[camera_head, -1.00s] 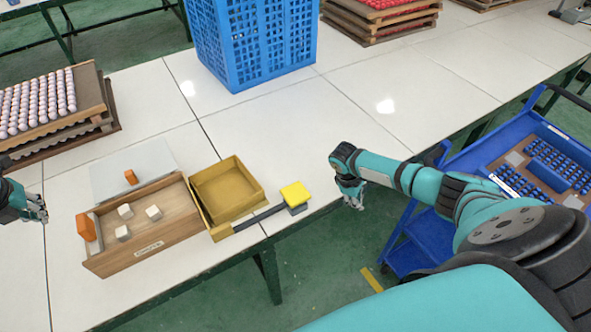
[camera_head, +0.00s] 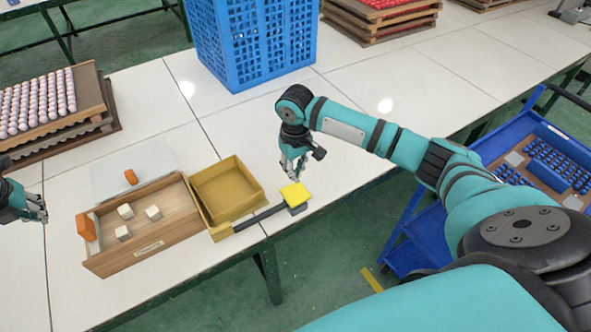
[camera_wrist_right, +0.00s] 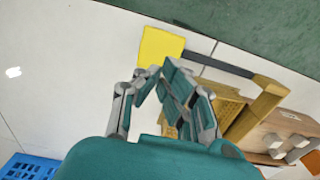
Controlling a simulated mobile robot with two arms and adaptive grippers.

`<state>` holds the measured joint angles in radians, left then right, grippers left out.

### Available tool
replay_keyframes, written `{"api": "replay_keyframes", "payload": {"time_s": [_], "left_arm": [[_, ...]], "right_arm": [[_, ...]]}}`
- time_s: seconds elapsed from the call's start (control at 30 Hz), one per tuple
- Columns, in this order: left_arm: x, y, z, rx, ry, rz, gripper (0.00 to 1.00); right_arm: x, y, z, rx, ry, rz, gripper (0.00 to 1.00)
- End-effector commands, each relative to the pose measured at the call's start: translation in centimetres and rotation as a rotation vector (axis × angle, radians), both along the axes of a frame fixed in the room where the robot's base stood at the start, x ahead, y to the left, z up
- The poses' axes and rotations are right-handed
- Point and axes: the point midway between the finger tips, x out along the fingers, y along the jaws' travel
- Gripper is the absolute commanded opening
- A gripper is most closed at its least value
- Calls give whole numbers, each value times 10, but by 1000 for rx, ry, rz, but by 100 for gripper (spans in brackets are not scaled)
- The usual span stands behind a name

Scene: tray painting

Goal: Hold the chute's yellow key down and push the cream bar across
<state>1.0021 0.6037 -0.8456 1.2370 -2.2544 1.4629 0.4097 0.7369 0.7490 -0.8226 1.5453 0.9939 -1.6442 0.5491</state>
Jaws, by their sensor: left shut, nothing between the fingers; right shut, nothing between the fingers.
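The yellow key (camera_head: 295,193) is a square pad on a dark lever beside the ochre chute box (camera_head: 228,190). It also shows in the right wrist view (camera_wrist_right: 160,46). My right gripper (camera_head: 294,175) is shut and empty, just behind and seemingly above the key; contact cannot be told. The wooden chute tray (camera_head: 150,245) holds several white cubes (camera_head: 153,212). An orange block (camera_head: 86,227) is at its left end, with a pale strip beside it; I cannot tell if this is the cream bar. My left gripper (camera_head: 42,213) is shut and empty, left of the tray.
A grey-white panel with a small orange piece (camera_head: 131,177) lies behind the tray. A blue crate (camera_head: 255,50) stands at the back. Stacked egg-like trays (camera_head: 85,120) are at left, a blue cart (camera_head: 420,215) at right.

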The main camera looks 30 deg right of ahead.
Motion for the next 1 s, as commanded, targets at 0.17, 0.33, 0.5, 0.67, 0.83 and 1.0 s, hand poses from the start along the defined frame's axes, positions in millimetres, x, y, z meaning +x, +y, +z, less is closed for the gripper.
{"api": "replay_keyframes", "payload": {"time_s": [0.17,0.33,0.5,0.67,0.83,1.0], "left_arm": [[0,0,-2,0,0,0,0],[0,0,-4,0,0,0,0],[0,0,-6,0,0,0,0],[0,0,-9,0,0,0,0],[0,0,-12,0,0,0,0],[0,0,-15,0,0,0,0]], "right_arm": [[0,0,-6,0,1,0,0],[0,0,-17,0,0,1,0],[-1,0,-28,-1,2,1,0],[0,0,-37,0,0,1,0],[0,0,-47,-1,1,0,0],[0,0,-58,0,1,1,0]]}}
